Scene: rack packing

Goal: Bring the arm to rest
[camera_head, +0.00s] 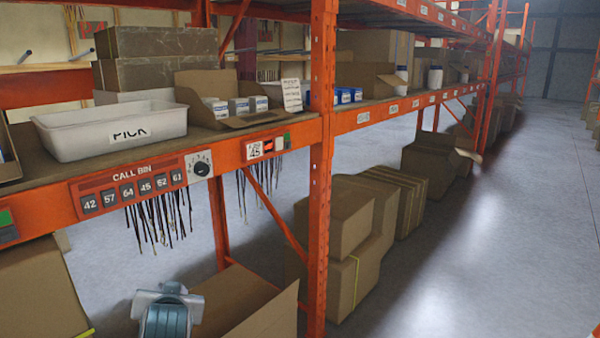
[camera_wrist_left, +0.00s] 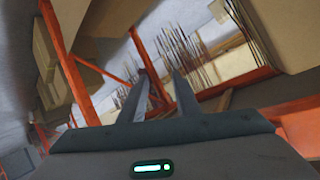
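My left gripper (camera_wrist_left: 161,75) shows in the left wrist view. Its two dark fingers stand apart with a gap between them, and nothing is held in the gap. Behind the fingertips are hanging dark cable-like strands (camera_wrist_left: 172,50) and orange rack beams; I cannot tell how far off they are. In the head view a grey-blue part of my own arm (camera_head: 166,312) shows at the bottom, low in front of the rack and beside an open carton; the gripper's fingers are not visible there. My right gripper is in neither view.
The orange rack (camera_head: 321,150) holds a white PICK bin (camera_head: 110,145), an open carton with small white boxes (camera_head: 225,115), and stacked cartons. Its front beam carries a CALL BIN panel (camera_head: 130,187). A large open carton (camera_head: 240,300) stands below. The aisle floor (camera_head: 480,250) at right is clear.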

